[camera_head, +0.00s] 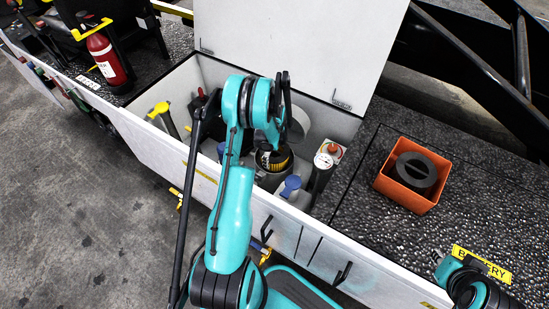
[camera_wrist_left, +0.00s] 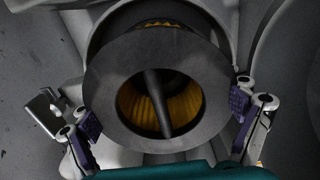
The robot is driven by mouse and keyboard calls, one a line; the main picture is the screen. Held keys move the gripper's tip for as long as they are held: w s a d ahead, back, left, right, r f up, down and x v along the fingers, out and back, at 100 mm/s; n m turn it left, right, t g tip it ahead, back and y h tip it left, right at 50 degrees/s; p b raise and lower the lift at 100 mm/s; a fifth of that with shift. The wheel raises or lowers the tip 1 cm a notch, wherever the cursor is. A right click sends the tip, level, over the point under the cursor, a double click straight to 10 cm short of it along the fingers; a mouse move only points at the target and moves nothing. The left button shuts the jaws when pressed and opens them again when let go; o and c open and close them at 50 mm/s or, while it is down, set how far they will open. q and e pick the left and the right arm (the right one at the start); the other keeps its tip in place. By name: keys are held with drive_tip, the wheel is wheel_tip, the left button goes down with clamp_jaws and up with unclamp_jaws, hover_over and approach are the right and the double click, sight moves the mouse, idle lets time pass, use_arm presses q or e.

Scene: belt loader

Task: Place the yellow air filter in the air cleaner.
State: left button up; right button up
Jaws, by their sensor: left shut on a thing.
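The yellow air filter (camera_head: 273,158) has black end rings and yellow pleats. It stands over the grey air cleaner (camera_head: 268,181) inside the open box. In the left wrist view the filter's black end ring (camera_wrist_left: 112,101) faces the camera, with yellow pleats inside its hole and a grey cylindrical wall (camera_wrist_left: 96,45) behind it. My left gripper (camera_wrist_left: 163,113) is shut on the filter, one purple-padded finger on each side. How deep the filter sits in the housing cannot be told. The right gripper is not visible; only part of my right arm shows at the lower right.
The white box (camera_head: 330,250) has its lid (camera_head: 300,45) raised. Inside are a gauge (camera_head: 322,162), a blue-capped part (camera_head: 290,186) and a yellow-handled part (camera_head: 160,110). An orange bin (camera_head: 390,190) holding a black ring (camera_head: 428,163) stands right. A red extinguisher (camera_head: 105,58) is far left.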

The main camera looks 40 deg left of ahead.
use_arm(q)
drive_tip(key=shift+f, duration=0.2)
drive_tip(key=o, duration=1)
drive_tip(key=shift+f, duration=0.1)
drive_tip(key=shift+o, duration=0.2)
